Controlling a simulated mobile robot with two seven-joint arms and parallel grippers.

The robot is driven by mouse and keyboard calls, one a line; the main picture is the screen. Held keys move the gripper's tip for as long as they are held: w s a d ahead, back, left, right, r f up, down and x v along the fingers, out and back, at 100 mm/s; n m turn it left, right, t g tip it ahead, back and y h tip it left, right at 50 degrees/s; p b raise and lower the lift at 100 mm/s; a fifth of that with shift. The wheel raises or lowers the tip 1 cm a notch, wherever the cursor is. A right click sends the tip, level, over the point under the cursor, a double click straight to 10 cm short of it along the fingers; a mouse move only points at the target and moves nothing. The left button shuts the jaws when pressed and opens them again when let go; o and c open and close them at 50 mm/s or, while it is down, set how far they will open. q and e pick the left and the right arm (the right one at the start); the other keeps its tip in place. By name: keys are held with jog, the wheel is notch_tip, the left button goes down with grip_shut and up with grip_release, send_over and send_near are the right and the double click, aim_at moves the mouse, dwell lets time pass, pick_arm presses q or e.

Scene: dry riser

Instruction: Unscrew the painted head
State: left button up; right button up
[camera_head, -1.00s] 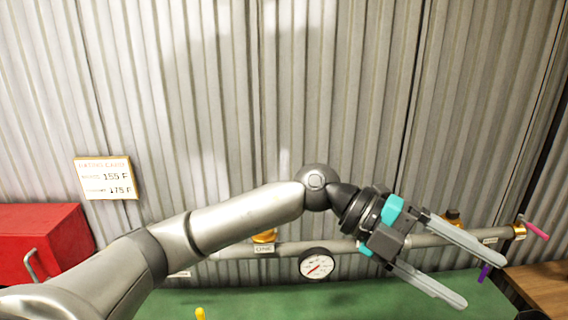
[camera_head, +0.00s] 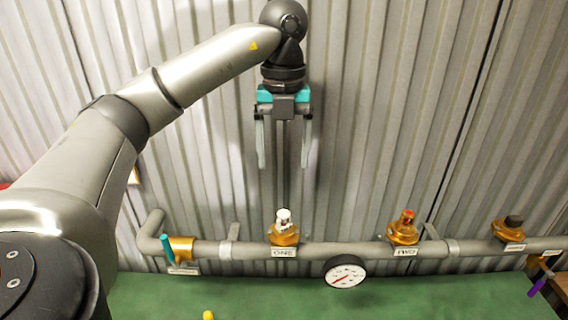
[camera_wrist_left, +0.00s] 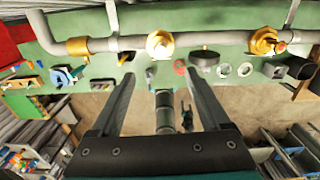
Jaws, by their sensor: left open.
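Three brass heads stand up from the grey pipe (camera_head: 350,250) in the head view. The head at label ONE (camera_head: 284,228) has a white top. The head at label TWO (camera_head: 403,230) has a red-orange top, and the third head (camera_head: 509,228) has a dark brown top. My left gripper (camera_head: 284,160) is open and empty, fingers pointing down, above head ONE and apart from it. In the left wrist view the open fingers (camera_wrist_left: 162,80) show below head ONE (camera_wrist_left: 160,44), with head TWO (camera_wrist_left: 263,40) to the right. My right gripper is not in view.
A round gauge (camera_head: 345,271) hangs on the pipe between ONE and TWO. A teal lever (camera_head: 167,248) stands at the pipe's left end, and a purple-handled item (camera_head: 537,287) is at the right. The green bench top (camera_head: 260,300) lies below; corrugated wall is behind.

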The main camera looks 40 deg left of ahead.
aim_at(284, 212)
pick_arm(q)
notch_tip(284, 212, down, 4)
jog(key=shift+s+d+b, duration=0.1)
jog(key=shift+s+b, duration=0.05)
jog(key=shift+b, duration=0.2)
notch_tip(284, 212, down, 10)
jog(key=shift+p, duration=0.3)
jog(key=shift+f, duration=0.55)
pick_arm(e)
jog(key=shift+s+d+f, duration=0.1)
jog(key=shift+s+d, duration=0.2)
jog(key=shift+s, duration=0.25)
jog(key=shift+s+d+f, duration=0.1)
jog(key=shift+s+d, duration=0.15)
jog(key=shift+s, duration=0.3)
pick_arm(q)
jog(key=c, duration=0.4)
grip_shut()
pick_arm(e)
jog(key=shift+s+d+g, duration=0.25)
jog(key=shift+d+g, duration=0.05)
